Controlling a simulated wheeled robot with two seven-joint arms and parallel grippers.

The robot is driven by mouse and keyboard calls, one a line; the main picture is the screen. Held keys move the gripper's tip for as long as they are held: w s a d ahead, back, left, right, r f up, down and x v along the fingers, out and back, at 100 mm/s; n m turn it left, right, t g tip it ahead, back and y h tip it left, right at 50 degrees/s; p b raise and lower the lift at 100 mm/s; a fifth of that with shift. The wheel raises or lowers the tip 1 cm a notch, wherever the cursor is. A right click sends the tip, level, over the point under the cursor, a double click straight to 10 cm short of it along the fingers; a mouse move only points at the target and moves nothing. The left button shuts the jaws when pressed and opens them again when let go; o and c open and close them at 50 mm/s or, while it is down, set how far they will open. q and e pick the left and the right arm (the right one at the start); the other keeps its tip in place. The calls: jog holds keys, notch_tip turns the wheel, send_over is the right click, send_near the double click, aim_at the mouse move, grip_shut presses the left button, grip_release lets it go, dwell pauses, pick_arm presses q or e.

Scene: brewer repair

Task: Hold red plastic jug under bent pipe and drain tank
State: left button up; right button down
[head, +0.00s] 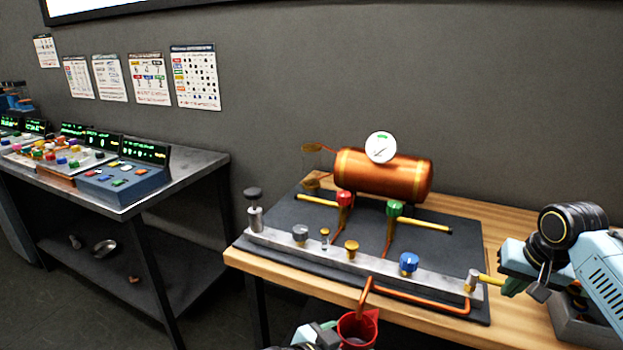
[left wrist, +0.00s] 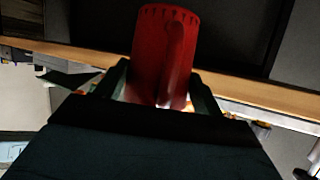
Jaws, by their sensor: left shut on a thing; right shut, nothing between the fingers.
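The red plastic jug (head: 368,338) is at the bottom edge of the head view, its open mouth facing up. My left gripper (head: 325,338) is shut on it from the left; the left wrist view also shows the jug (left wrist: 165,45) between the fingers. The bent copper pipe (head: 366,291) comes over the table's front edge, and its end is over or in the jug's mouth. The copper tank (head: 385,173) with a white gauge (head: 381,147) lies at the back. My right gripper (head: 512,287) is shut and empty at the yellow lever (head: 489,279); I cannot tell whether they touch.
A metal manifold bar (head: 300,254) with several knobs runs along the dark mat (head: 281,224) on the wooden table (head: 258,263). Red (head: 343,198) and green (head: 394,208) valves stand before the tank. A grey bin (head: 570,318) is at right. A console bench (head: 190,172) stands left.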

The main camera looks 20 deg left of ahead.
jog(key=shift+w+d, duration=0.15)
jog(key=shift+w, duration=0.2)
jog(key=shift+s, duration=0.1)
notch_tip(320, 180, up, 7)
jog(key=shift+s+a, duration=0.2)
jog(key=shift+s, duration=0.25)
dwell(0.6)
jog(key=shift+r, duration=0.1)
jog(key=v, duration=1.2)
